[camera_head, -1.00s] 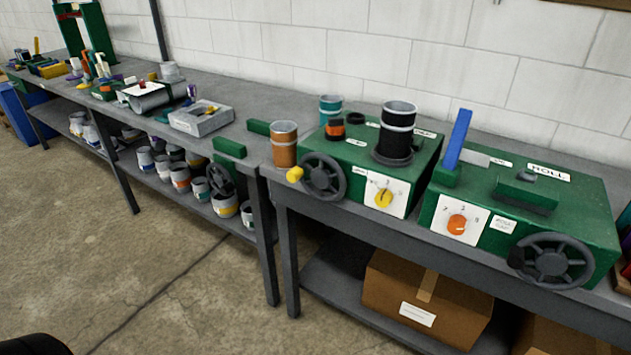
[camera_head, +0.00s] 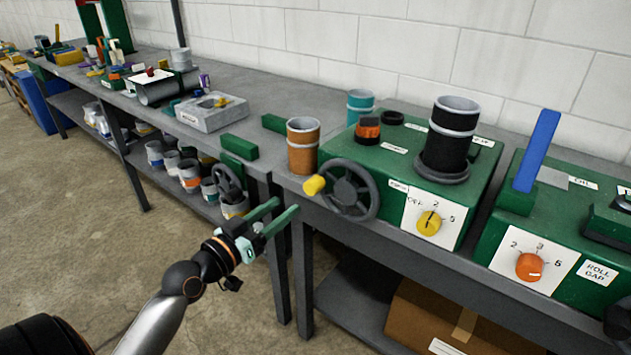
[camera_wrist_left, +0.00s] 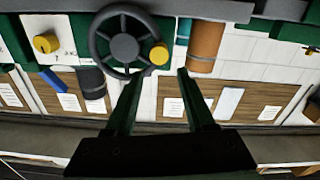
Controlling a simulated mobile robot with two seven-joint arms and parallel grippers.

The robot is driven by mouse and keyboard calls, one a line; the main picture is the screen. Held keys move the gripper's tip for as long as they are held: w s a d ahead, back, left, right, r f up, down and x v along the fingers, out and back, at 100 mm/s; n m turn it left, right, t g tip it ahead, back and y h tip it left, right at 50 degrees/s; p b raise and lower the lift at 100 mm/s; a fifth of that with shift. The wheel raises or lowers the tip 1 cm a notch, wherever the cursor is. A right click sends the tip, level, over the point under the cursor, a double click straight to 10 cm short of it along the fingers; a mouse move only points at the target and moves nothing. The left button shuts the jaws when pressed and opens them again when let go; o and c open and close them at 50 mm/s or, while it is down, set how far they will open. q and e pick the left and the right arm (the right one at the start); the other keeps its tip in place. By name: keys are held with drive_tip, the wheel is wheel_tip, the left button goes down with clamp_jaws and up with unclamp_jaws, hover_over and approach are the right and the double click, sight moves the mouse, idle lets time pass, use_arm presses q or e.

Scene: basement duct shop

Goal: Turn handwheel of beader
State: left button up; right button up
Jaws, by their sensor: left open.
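The green beader (camera_head: 400,165) stands on the bench with a dark grey handwheel (camera_head: 349,191) on its front left. A yellow knob (camera_head: 314,185) sticks out from the wheel's rim on the left side. My left gripper (camera_head: 287,208) is open and empty, in front of the bench edge, a little below and left of the knob. In the left wrist view the handwheel (camera_wrist_left: 124,47) and yellow knob (camera_wrist_left: 159,54) lie just beyond the two open fingers (camera_wrist_left: 159,74), with the knob lined up between them. My right gripper is not in view.
A copper-coloured can (camera_head: 303,147) stands close left of the wheel. A yellow dial (camera_head: 429,223) is on the beader's front. A second green machine (camera_head: 560,215) with a blue lever (camera_head: 538,150) stands to the right. A grey box (camera_head: 211,112) sits farther left.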

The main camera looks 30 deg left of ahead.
sight(308, 189)
use_arm(q)
drive_tip(key=w, duration=0.7)
drive_tip(key=w+d+p, duration=0.1)
drive_tip(key=w, duration=0.3)
drive_tip(key=shift+w, duration=0.3)
clamp_jaws()
drive_tip(key=shift+f, duration=0.1)
idle(0.9)
